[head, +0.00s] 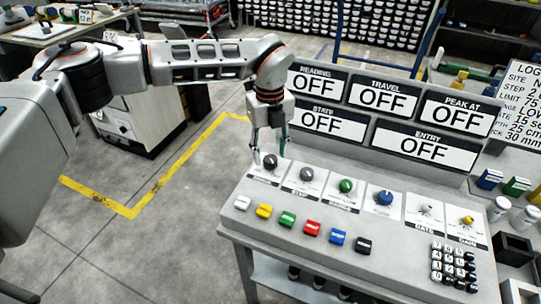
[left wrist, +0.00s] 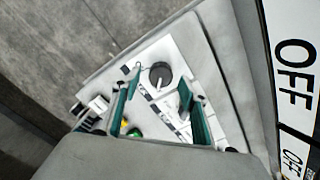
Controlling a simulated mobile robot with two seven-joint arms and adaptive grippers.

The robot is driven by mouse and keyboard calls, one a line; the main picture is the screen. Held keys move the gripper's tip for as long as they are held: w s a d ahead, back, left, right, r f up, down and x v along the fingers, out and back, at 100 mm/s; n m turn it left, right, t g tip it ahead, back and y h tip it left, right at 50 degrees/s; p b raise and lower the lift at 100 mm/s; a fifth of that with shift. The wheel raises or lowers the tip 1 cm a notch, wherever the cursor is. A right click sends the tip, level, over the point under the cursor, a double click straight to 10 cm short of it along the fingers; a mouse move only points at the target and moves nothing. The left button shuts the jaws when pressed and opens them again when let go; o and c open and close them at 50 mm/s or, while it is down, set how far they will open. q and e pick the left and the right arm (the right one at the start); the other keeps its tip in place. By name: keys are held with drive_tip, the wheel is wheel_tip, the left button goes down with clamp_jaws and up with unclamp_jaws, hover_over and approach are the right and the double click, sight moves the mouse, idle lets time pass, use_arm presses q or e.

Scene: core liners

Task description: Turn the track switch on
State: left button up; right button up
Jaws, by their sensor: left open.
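A sloped grey control panel (head: 300,262) carries a row of round controls on white label plates. The leftmost is a dark grey knob (head: 270,161); its label is too small to read. In the left wrist view the dark round knob (left wrist: 160,75) lies just beyond and between the fingertips. My left gripper (head: 269,150) points down over this knob, open, with its two green-edged fingers apart and nothing held. Contact cannot be told. I cannot read which control is labelled track. My right gripper is not in view.
Another grey knob (head: 306,174), a green knob (head: 346,186) and a blue knob (head: 384,198) sit to the right. Coloured buttons and a keypad (head: 452,262) lie in front. Upright displays behind, including STATE (head: 320,121), read OFF. Open floor (head: 190,240) lies left.

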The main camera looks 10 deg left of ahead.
use_arm(q)
drive_tip(key=shift+f, duration=1.1)
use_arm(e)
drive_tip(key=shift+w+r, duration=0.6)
use_arm(q)
drive_tip(key=c, duration=1.1)
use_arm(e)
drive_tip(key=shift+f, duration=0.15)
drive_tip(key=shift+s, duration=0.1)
